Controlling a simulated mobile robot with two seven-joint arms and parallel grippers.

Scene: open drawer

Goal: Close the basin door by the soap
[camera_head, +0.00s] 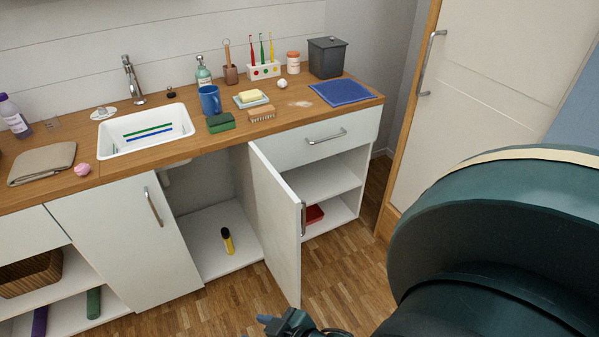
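The white basin door (272,217) on the soap side stands open, swung out from the cabinet under the counter. Its metal handle (303,218) is near its free edge. The soap (251,96) sits on a pale blue dish on the counter above. The other basin door (128,240), with its own handle, is shut. A dark gripper (285,321) with a bluish tip shows at the bottom edge, below the open door; it seems to be my right one. Most of it is cut off, so its opening is unclear. My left gripper is out of view.
A black and yellow bottle (228,241) stands inside the open cabinet, behind the door. Open shelves (325,180) lie right of the door, with a red item (314,215). A drawer (325,137) above them is shut. My large dark arm link fills the lower right.

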